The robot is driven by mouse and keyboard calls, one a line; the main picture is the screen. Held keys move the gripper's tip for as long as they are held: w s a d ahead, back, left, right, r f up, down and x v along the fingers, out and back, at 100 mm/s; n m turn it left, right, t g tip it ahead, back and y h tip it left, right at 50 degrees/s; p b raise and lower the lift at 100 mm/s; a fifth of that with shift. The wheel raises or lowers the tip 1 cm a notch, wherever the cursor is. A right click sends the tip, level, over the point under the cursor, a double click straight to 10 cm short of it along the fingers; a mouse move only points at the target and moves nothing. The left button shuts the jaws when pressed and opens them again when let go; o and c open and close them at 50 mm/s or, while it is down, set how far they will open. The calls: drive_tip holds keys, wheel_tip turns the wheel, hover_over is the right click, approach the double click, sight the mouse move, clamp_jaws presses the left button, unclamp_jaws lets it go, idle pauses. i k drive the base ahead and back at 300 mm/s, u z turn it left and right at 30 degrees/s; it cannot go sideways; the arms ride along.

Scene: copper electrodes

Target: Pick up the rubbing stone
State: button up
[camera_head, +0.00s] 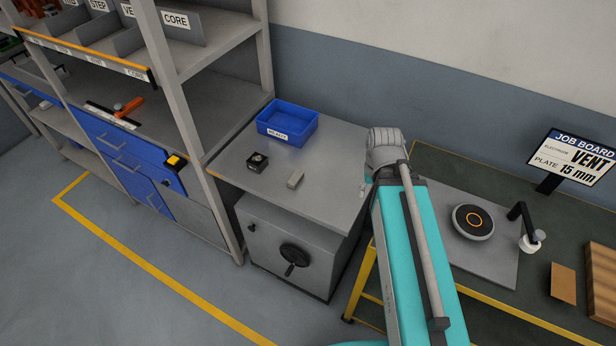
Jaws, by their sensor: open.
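My teal arm reaches up from the bottom of the view to a grey joint at the cabinet's right edge, right of the block. My gripper cannot be made out; the arm may hide it.
A blue bin (288,122) stands behind the block, and a small black box (258,162) sits to its left. A shelf rack (190,130) borders the cabinet on the left. Right is a dark bench with a round black disc (473,221) and a job board (573,157).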

sight(298, 176)
drive_tip(key=z, duration=0.25)
drive_tip(key=k, duration=1.45)
drive_tip(key=u, duration=0.55)
drive_tip(key=i, duration=1)
